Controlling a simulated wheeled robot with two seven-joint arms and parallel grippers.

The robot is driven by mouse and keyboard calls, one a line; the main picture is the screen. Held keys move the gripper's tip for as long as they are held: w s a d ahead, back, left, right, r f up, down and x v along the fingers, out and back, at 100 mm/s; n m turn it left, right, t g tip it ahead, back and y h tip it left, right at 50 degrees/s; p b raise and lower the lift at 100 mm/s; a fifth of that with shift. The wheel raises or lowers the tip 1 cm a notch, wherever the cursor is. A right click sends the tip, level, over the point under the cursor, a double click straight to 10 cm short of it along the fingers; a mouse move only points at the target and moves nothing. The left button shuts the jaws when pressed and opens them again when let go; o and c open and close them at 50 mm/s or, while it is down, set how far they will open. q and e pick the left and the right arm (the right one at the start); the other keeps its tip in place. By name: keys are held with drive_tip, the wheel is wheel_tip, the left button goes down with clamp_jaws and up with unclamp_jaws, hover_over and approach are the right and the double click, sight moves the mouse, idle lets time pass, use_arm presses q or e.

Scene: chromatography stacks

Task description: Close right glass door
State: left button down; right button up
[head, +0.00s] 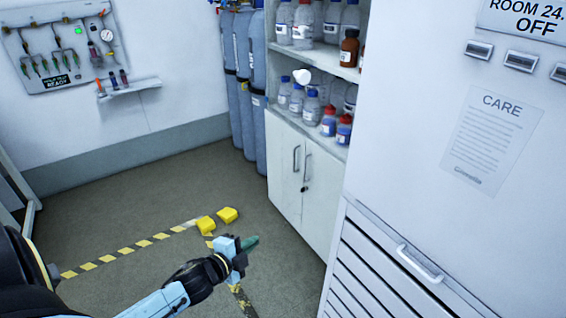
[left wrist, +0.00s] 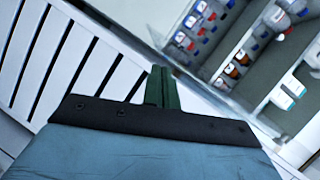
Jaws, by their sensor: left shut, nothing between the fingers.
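A cabinet (head: 354,73) with bottle shelves above and closed white lower doors (head: 284,180) stands right of centre in the head view. I cannot make out a glass door pane in front of the shelves. Its shelves with bottles also show at the upper right of the left wrist view. My left gripper (head: 252,242) is low in the head view, over the floor and left of the lower doors. Its green fingers are together and empty, and show in the left wrist view (left wrist: 160,88). My right gripper is not in view.
A large white unit (head: 400,150) with a slatted lower front and a handle (head: 420,264) fills the right side. Blue gas cylinders (head: 257,90) stand left of the cabinet. Yellow blocks (head: 206,225) lie by striped floor tape. The left floor is clear.

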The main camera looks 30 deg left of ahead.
sight(284, 172)
use_arm(q)
wheel_tip(284, 172, up, 16)
drive_tip(key=w+d+m+t+h+p, duration=0.1)
drive_tip(key=w+d+m+t+h, duration=0.15)
drive_tip(key=m, duration=0.25)
drive_tip(key=shift+t, duration=0.35)
drive_tip(key=w, duration=0.3)
drive_tip(key=w+p, duration=0.1)
drive_tip(key=w, duration=0.3)
drive_tip(key=w+a, duration=0.1)
drive_tip(key=w, duration=0.3)
drive_tip(key=shift+r, duration=0.25)
drive_tip(key=shift+w+a, duration=0.15)
drive_tip(key=shift+a, duration=0.2)
drive_tip(key=shift+a, duration=0.1)
